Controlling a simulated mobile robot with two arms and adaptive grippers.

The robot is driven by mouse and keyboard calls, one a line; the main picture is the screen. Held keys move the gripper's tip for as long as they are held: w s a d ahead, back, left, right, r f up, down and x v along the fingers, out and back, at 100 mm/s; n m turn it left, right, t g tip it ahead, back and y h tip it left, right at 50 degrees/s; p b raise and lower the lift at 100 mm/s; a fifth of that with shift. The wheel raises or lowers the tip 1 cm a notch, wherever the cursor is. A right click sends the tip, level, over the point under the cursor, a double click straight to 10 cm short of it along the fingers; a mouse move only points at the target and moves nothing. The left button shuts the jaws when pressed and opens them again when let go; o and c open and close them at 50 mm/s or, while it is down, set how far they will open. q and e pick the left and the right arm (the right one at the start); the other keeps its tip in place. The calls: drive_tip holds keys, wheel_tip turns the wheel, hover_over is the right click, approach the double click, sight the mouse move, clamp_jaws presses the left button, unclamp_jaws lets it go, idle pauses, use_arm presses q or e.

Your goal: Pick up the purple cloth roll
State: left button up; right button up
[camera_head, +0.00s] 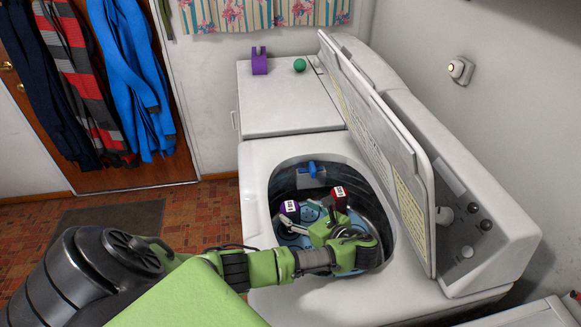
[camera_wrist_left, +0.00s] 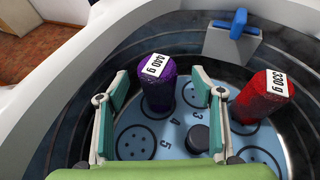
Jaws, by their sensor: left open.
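The purple cloth roll (camera_head: 290,210) stands upright in the washer tub, with a white label on its top. In the left wrist view the purple roll (camera_wrist_left: 160,92) has a label that seems to read 440 g. It stands on a pale blue disc (camera_wrist_left: 135,140) with numbered dotted circles. My left gripper (camera_head: 308,214) reaches down into the tub. Its jaws are open, and in the left wrist view its fingers frame the purple roll, with a gap on both sides. A red roll (camera_head: 339,197) with a 330 g label stands to the right.
The tub wall (camera_wrist_left: 70,115) curves close around the gripper. A blue clip (camera_head: 312,168) sits on the far wall. The raised lid (camera_head: 385,140) stands at the right. A purple holder (camera_head: 259,62) and a green ball (camera_head: 300,65) sit on the white surface behind.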

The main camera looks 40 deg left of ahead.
sight(290, 209)
use_arm(q)
drive_tip(key=x, duration=0.5)
drive_tip(key=shift+s+f+p, duration=0.15)
drive_tip(key=shift+s+p, duration=0.1)
drive_tip(key=shift+p, duration=0.1)
drive_tip(key=c, duration=1.6)
